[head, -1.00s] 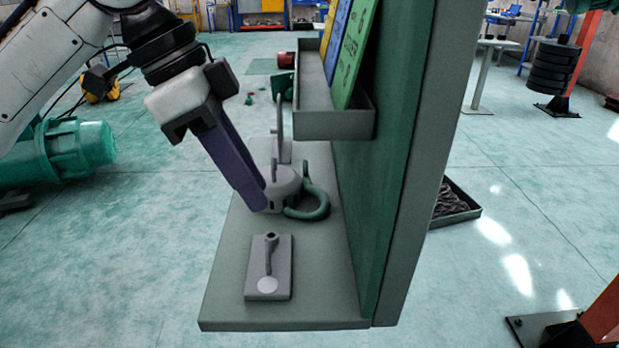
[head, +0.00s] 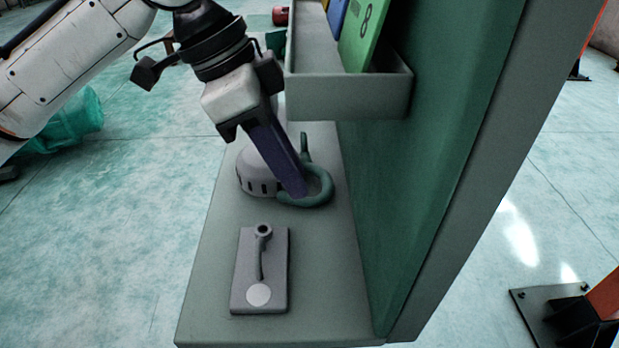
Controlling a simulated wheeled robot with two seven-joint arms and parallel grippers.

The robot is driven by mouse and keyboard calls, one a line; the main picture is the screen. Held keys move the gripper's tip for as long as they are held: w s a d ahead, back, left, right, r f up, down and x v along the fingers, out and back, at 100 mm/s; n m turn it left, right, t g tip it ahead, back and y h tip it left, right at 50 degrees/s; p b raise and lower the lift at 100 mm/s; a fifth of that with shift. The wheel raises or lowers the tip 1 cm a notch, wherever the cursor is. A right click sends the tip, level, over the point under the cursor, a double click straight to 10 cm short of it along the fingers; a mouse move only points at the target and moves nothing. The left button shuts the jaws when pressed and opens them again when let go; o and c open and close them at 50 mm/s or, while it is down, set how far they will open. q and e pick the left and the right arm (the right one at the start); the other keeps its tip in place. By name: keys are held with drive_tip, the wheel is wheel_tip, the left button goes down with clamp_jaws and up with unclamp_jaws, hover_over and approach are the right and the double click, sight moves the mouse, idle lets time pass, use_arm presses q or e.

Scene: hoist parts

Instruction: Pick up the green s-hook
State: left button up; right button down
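The green s-hook (head: 323,192) lies on the grey shelf board (head: 325,270), beside a grey slotted dome. One end of the hook stands up behind my gripper's fingers. My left gripper (head: 293,190) points down and to the right, with its purple fingertips at the hook's curve. The fingers overlap in this view, so I cannot tell their opening or whether they grip the hook. They hide part of the hook and the dome's right side. My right gripper is not in view.
The grey slotted dome (head: 254,174) sits left of the hook. A grey plate with a lever (head: 260,295) lies nearer on the board. A grey tray (head: 350,97) with coloured binders overhangs the back. A green upright panel (head: 415,160) bounds the right side.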

sight(308, 199)
use_arm(q)
drive_tip(key=x, duration=0.3)
drive_tip(key=shift+f+b, duration=0.2)
drive_tip(key=shift+b, duration=0.15)
drive_tip(key=shift+r, duration=0.1)
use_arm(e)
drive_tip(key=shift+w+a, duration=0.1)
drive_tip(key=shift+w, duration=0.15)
use_arm(q)
clamp_jaws()
drive_tip(key=shift+r, duration=0.1)
drive_tip(key=shift+r+p, duration=0.35)
drive_tip(key=shift+r, duration=0.25)
wheel_tip(308, 199, up, 3)
drive_tip(key=shift+f+p, duration=0.2)
drive_tip(key=shift+p, duration=0.35)
drive_tip(key=s, duration=0.8)
drive_tip(key=s+p, duration=0.1)
drive_tip(key=s, duration=0.8)
drive_tip(key=shift+f, duration=0.2)
drive_tip(key=shift+s+p, duration=0.3)
drive_tip(key=shift+s, duration=0.25)
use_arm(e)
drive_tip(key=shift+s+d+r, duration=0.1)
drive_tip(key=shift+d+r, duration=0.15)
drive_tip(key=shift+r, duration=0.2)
